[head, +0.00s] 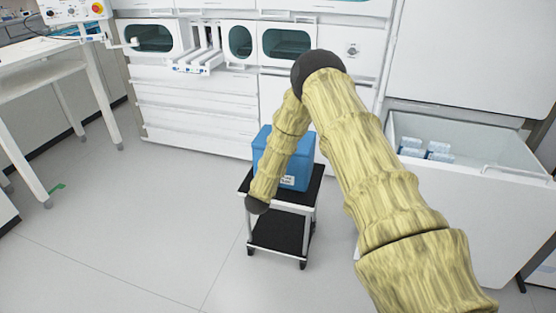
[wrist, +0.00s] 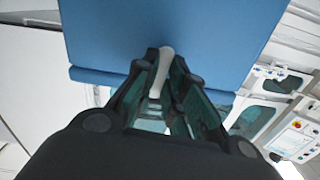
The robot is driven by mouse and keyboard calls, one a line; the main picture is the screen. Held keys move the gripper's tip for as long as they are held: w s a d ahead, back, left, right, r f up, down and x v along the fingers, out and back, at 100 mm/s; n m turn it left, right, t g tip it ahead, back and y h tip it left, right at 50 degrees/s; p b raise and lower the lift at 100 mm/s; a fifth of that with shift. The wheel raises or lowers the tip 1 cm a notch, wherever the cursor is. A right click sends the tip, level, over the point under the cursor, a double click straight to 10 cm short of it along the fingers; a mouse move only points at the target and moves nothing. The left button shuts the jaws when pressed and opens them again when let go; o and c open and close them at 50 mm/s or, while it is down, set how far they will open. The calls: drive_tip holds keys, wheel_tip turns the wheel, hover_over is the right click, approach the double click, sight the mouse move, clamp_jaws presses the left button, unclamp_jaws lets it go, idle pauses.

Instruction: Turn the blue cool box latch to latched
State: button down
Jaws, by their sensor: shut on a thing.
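The blue cool box (head: 299,171) stands on a small cart, partly hidden behind my arm in the head view. In the wrist view the blue cool box (wrist: 165,30) fills the top of the picture, with a seam between lid and body. The pale latch (wrist: 162,70) is a light bar at the box. My gripper (wrist: 162,88) is at the latch, its fingers on either side of it and shut on it. In the head view the gripper is hidden behind my arm, and the latch does not show.
The small black-topped cart (head: 268,228) carries the box. An open white drawer (head: 470,190) with blue-white packs (head: 427,151) is at the right. White cabinets (head: 190,105) stand behind, and a white table (head: 45,75) is at the left. The floor at front left is clear.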

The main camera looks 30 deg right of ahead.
drive_tip(key=shift+a+n, duration=0.15)
drive_tip(key=shift+n, duration=0.45)
drive_tip(key=shift+f, duration=0.1)
drive_tip(key=c, duration=1.5)
unclamp_jaws()
drive_tip(key=v, duration=1.1)
drive_tip(key=shift+s+a, duration=0.3)
drive_tip(key=shift+p, duration=0.3)
